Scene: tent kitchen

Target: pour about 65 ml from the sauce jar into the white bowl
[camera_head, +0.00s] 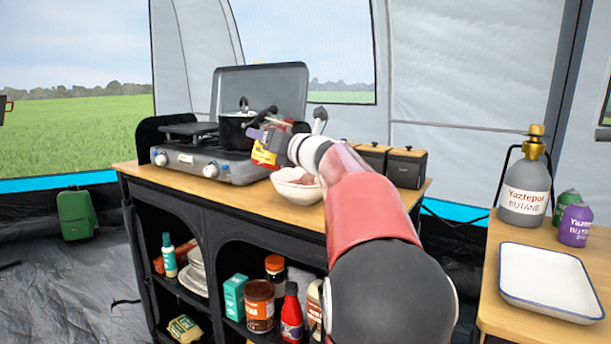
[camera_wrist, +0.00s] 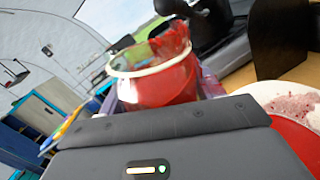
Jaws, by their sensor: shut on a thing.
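The sauce jar (camera_head: 265,154) has a yellow and red label in the head view. In the wrist view the glass jar (camera_wrist: 160,85) shows an open pale rim and red sauce inside, with sauce up along one side to the lip. My gripper (camera_head: 272,141) is shut around the jar and holds it above the counter, by the upper left of the white bowl. The jar looks tilted; I cannot tell whether sauce is flowing. The white bowl (camera_head: 293,191) stands on the counter with reddish matter inside, also seen at the right of the wrist view (camera_wrist: 284,89).
A camping stove (camera_head: 205,164) with a dark pot (camera_head: 236,130) stands left of the bowl. Dark canisters (camera_head: 406,168) stand to its right. A separate table at right holds a white tray (camera_head: 550,280) and a butane bottle (camera_head: 524,190). Shelves below hold groceries.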

